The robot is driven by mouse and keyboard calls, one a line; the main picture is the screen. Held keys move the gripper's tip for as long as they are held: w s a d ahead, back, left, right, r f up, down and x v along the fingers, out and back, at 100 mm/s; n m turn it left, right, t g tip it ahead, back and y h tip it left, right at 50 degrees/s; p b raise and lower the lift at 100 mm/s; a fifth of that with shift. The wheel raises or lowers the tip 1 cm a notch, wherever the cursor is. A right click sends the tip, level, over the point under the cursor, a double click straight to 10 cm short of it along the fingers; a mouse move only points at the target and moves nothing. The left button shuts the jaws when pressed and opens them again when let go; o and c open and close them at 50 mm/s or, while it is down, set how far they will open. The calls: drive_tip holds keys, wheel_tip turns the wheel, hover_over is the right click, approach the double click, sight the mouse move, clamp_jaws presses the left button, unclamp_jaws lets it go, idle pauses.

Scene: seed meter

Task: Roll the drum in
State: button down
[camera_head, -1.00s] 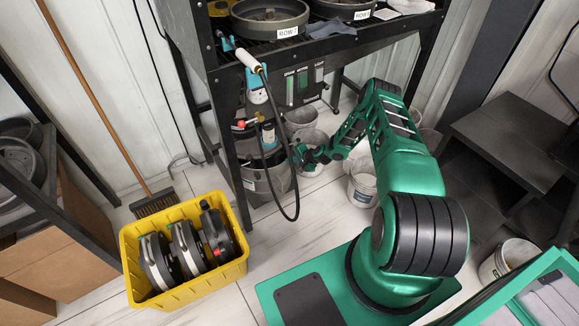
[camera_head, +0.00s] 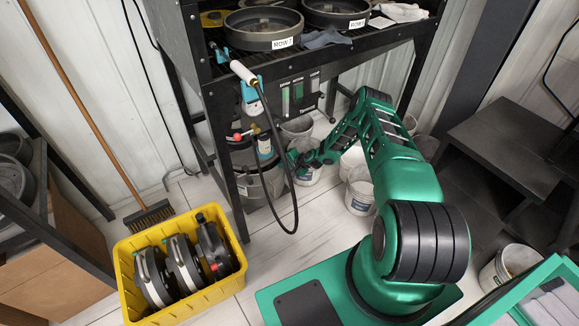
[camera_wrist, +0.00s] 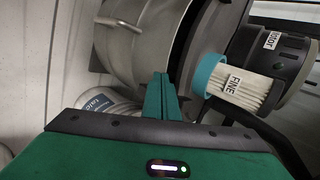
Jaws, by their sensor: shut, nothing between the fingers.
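A grey drum-shaped vessel (camera_head: 262,187) stands on the floor under the black bench, partly hidden by the bench leg and a hanging hose. In the wrist view a large grey drum (camera_wrist: 140,40) with a metal clasp fills the upper middle; it seems to be the same one. My gripper (camera_head: 302,160) is at the right of this drum, low under the bench. In the wrist view its green fingers (camera_wrist: 161,95) are together and empty, pointing at the drum's side. I cannot tell whether they touch it. A pleated filter (camera_wrist: 240,85) marked FINE is right of the fingers.
White buckets (camera_head: 360,192) stand close to my forearm. A black hose (camera_head: 285,170) hangs in front of the bench (camera_head: 290,60). A yellow crate (camera_head: 195,300) holding several discs is at the lower left. Dark steps (camera_head: 500,130) are at the right. Floor between crate and bench is clear.

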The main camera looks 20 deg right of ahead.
drive_tip(key=s+d+f+v, duration=0.1)
drive_tip(key=s+f+v, duration=0.1)
drive_tip(key=v, duration=1)
drive_tip(key=s+a+f+m+t+h, duration=0.2)
drive_tip(key=s+a+f, duration=0.1)
drive_tip(key=a+f, duration=0.6)
drive_tip(key=s+a+r+m+t, duration=0.15)
drive_tip(key=s+a+t, duration=0.3)
drive_tip(key=a, duration=0.45)
drive_tip(key=x, duration=1.3)
drive_tip(key=shift+w+a+r+g, duration=0.25)
drive_tip(key=shift+a+r+g, duration=0.05)
drive_tip(key=shift+a+g, duration=0.15)
drive_tip(key=shift+n, duration=0.25)
